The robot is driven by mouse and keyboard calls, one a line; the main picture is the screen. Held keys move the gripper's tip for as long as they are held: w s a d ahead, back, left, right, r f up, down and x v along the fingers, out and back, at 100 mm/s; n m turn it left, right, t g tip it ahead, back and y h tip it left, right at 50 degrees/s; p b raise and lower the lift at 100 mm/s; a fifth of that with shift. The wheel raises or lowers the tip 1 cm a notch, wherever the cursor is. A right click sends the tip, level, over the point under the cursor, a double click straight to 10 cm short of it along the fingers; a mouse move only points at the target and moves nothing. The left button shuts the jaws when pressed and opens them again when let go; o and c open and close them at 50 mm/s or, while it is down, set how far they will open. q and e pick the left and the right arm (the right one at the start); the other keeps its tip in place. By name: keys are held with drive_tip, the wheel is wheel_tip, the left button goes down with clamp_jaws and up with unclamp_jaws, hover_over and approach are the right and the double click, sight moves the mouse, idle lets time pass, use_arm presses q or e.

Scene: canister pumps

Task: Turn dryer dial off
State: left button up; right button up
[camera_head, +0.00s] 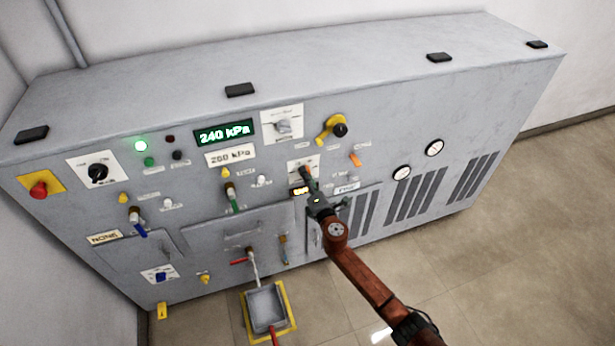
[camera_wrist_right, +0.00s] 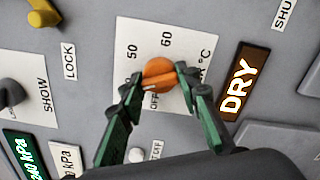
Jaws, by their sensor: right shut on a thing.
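The dryer dial is an orange knob (camera_wrist_right: 158,74) on a white plate (camera_wrist_right: 188,56) marked 50, 60, °C and OFF in the right wrist view. A lit DRY sign (camera_wrist_right: 241,84) is right of it. My right gripper (camera_wrist_right: 156,86) has its two green-and-black fingers on either side of the knob, shut on it. The knob's pointer is partly hidden, so its exact setting is hard to read. In the head view my right gripper (camera_head: 308,180) reaches the plate on the cabinet front and hides most of the dial. My left gripper is not in view.
The grey cabinet (camera_head: 400,95) carries a 240 kPa display (camera_head: 224,133), a yellow-handled valve (camera_head: 328,128), an orange lever (camera_head: 355,159), two gauges (camera_head: 434,148) and a red stop button (camera_head: 38,189). A grey tray (camera_head: 265,306) stands on the floor. Floor at right is clear.

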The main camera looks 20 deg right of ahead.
use_arm(q)
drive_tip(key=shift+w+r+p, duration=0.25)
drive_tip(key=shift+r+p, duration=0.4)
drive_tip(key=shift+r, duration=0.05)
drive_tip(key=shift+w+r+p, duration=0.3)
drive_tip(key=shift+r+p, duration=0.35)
drive_tip(key=shift+p, duration=0.05)
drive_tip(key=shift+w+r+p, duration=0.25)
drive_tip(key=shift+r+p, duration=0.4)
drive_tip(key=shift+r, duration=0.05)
use_arm(e)
drive_tip(key=shift+n, duration=6.4)
drive_tip(key=shift+f, duration=0.1)
drive_tip(key=o, duration=1.2)
drive_tip(key=shift+c, duration=0.2)
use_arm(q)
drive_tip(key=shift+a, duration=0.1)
use_arm(e)
drive_tip(key=s, duration=1.2)
drive_tip(key=shift+d, duration=0.2)
